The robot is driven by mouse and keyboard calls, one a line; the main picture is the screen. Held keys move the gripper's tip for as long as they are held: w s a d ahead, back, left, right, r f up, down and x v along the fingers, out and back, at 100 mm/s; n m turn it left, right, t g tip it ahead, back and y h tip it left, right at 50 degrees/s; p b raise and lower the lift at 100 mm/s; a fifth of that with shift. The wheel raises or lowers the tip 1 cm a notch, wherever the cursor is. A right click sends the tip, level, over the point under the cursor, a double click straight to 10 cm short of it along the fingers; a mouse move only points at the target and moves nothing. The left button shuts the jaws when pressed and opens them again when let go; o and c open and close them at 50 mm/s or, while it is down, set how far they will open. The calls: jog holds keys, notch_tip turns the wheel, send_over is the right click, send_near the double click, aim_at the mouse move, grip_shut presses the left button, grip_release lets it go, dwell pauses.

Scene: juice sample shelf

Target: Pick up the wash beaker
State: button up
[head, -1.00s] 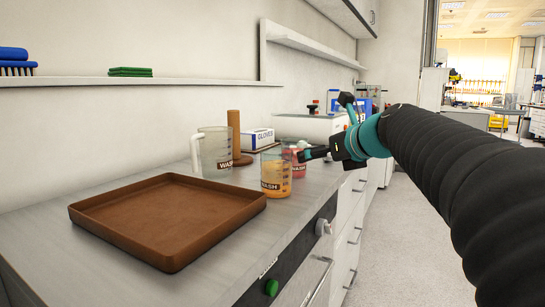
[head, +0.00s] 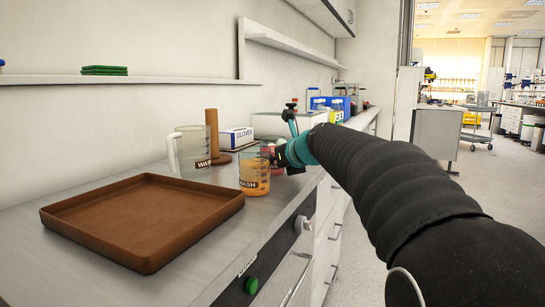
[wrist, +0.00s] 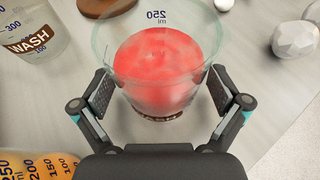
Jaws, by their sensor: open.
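Three beakers marked WASH stand on the bench. One holds red liquid (wrist: 160,65); in the head view the red beaker (head: 277,168) is mostly hidden behind the orange beaker and my gripper. The orange beaker (head: 254,178) stands nearer, and it shows at the lower left of the wrist view (wrist: 35,165). The empty clear beaker (head: 195,158) with a white handle stands left of them and also shows at the upper left of the wrist view (wrist: 30,40). My gripper (wrist: 158,92) is open, with one finger on each side of the red beaker; contact is unclear.
A brown tray (head: 60,212) lies on the bench at the front left. A wooden stand (head: 212,135) and a glove box (head: 237,137) are behind the beakers. White pieces (wrist: 295,40) lie right of the red beaker. The bench edge is close on the right.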

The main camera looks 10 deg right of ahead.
aim_at(272, 146)
jog(key=shift+c, duration=0.3)
jog(key=c, duration=1.5)
jog(key=shift+w+r, duration=0.1)
jog(key=shift+r, duration=0.55)
notch_tip(272, 146, up, 3)
jog(key=shift+f+p, duration=0.15)
jog(key=shift+p, duration=0.65)
jog(key=s+d+r, duration=0.7)
jog(key=d, duration=0.2)
jog(key=shift+s+a+r, duration=0.65)
jog(key=shift+s+a, duration=0.05)
jog(key=shift+s, duration=6.7)
jog(key=shift+r+p, duration=0.85)
jog(key=shift+r, duration=1.65)
